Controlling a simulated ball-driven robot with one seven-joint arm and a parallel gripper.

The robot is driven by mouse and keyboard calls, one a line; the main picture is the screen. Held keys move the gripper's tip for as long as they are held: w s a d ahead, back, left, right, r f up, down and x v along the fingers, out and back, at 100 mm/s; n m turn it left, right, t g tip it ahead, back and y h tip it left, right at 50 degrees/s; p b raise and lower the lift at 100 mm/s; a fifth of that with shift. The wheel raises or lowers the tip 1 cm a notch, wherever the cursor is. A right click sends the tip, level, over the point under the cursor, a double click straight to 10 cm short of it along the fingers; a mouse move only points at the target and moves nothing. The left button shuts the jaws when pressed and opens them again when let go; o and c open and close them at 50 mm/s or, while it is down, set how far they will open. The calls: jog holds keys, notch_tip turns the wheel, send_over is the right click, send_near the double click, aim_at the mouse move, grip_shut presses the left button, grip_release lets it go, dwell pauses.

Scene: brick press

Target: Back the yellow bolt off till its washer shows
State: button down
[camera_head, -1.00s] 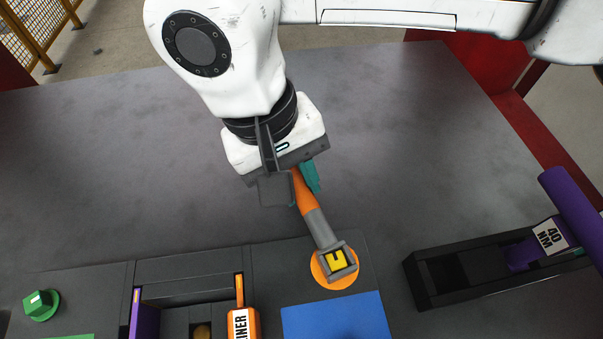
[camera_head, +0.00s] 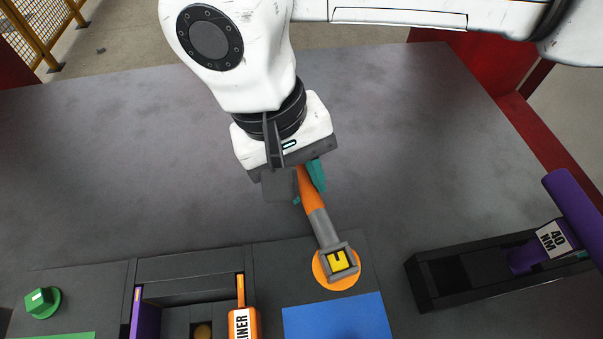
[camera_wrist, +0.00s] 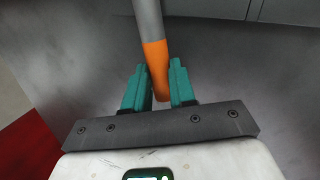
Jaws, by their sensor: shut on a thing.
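My gripper (camera_head: 308,180) is shut on the orange handle (camera_head: 312,195) of a grey-shafted wrench. In the wrist view, the teal fingers of my gripper (camera_wrist: 160,88) stand on either side of the handle (camera_wrist: 156,58). The wrench's square grey head (camera_head: 330,244) sits around the yellow bolt (camera_head: 340,260), whose top shows inside it with a dark mark. An orange round disc (camera_head: 336,284) lies under the head. I cannot tell whether a washer shows, as the wrench head covers the bolt's sides.
A blue pad (camera_head: 338,318) lies just in front of the bolt. A black cradle (camera_head: 428,290) with a purple tool marked 40 NM (camera_head: 552,238) is at the right. A green knob (camera_head: 42,300) and an orange labelled tool (camera_head: 243,322) are at the front left. The rear tabletop is clear.

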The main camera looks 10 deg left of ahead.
jog(key=shift+r+p, duration=1.9)
jog(key=shift+r, duration=1.1)
